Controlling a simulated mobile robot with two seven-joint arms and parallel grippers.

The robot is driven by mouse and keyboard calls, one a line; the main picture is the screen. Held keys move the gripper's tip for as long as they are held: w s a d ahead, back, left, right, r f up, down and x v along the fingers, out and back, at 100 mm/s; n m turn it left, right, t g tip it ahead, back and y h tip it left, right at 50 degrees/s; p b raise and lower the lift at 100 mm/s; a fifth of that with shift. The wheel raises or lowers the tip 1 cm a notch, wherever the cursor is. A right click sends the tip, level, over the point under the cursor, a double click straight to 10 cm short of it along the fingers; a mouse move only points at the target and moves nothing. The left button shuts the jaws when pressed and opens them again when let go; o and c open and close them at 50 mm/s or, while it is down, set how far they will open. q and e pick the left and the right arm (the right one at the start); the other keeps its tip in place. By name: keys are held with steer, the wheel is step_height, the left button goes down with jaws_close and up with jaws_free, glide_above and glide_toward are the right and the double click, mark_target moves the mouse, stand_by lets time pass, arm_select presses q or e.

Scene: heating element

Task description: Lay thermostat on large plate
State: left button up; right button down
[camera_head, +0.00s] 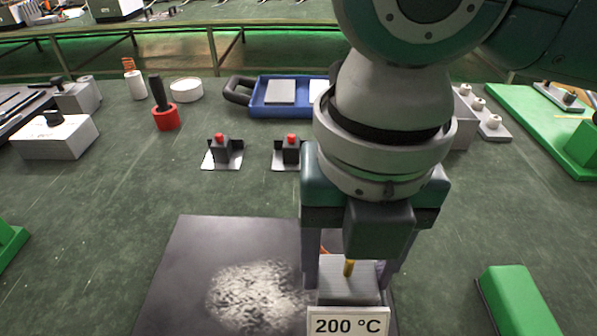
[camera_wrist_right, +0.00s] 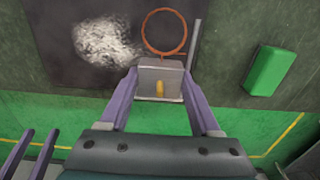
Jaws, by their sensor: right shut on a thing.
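The thermostat (camera_head: 348,290) is a grey box with a yellow knob and a "200 °C" label. In the right wrist view, the thermostat (camera_wrist_right: 160,74) has an orange wire ring and a thin grey rod beyond it. My right gripper (camera_head: 349,277) is shut on its sides. The large plate (camera_head: 190,250) is a dark flat sheet with a whitish rough patch. The box overlaps the plate's near right part in the pictures; I cannot tell whether it touches. Two purple fingers of my left gripper (camera_wrist_right: 32,150) show apart at the wrist view's lower left.
A green block (camera_head: 518,300) lies right of the plate. Two red-buttoned switches (camera_head: 221,150) stand behind it. Farther back are a red-based black-handled tool (camera_head: 165,115), a blue tray (camera_head: 262,109) and a grey box (camera_head: 52,140).

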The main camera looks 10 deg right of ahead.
steer(key=shift+f+b, duration=0.45)
steer(key=shift+f, duration=2.1)
steer(key=shift+f, duration=0.1)
steer(key=shift+c, duration=0.5)
jaws_free()
